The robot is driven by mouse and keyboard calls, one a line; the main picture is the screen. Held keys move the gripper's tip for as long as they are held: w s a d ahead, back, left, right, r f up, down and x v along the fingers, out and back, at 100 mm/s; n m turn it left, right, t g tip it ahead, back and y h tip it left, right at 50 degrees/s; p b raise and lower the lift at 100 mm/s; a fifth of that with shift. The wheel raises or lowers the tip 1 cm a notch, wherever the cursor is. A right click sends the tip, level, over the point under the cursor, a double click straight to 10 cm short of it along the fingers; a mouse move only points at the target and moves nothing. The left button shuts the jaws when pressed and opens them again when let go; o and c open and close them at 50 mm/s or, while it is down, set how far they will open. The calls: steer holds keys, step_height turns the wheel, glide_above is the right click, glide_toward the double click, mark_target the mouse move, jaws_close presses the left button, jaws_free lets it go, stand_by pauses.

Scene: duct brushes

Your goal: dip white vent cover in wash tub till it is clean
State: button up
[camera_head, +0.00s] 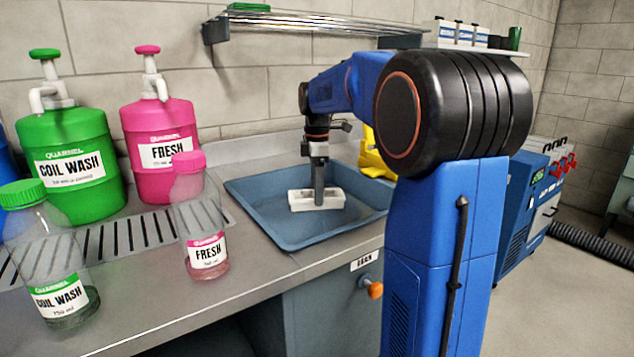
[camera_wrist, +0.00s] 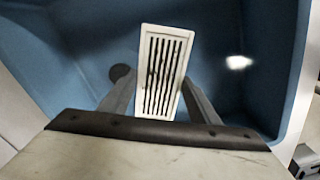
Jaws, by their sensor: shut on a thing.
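The white vent cover (camera_head: 300,201) is down inside the blue wash tub (camera_head: 243,205), near its middle. My gripper (camera_head: 319,190) points straight down into the tub and is shut on the cover. In the wrist view the slotted cover (camera_wrist: 165,70) lies between my two fingers (camera_wrist: 160,100), its long side running away from the camera. Its frame looks pale; dark smudges show among the slots, but I cannot tell dirt from shadow. A bright glint shows on the tub's inside (camera_wrist: 220,85). I cannot make out the liquid level.
Green (camera_head: 75,190) and pink (camera_head: 160,125) pump jugs stand left of the tub. Clear COIL WASH (camera_head: 50,260) and FRESH (camera_head: 208,252) bottles stand nearer, by the drain slots. A yellow object (camera_head: 372,160) sits behind the tub. A wire shelf (camera_head: 300,24) hangs above.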

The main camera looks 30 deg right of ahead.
mark_target(317, 208)
steer(key=shift+f, duration=3.25)
steer(key=shift+r, duration=0.1)
step_height(317, 208, up, 15)
stand_by(1.4)
steer(key=shift+r, duration=0.15)
stand_by(1.9)
steer(key=shift+r, duration=1.9)
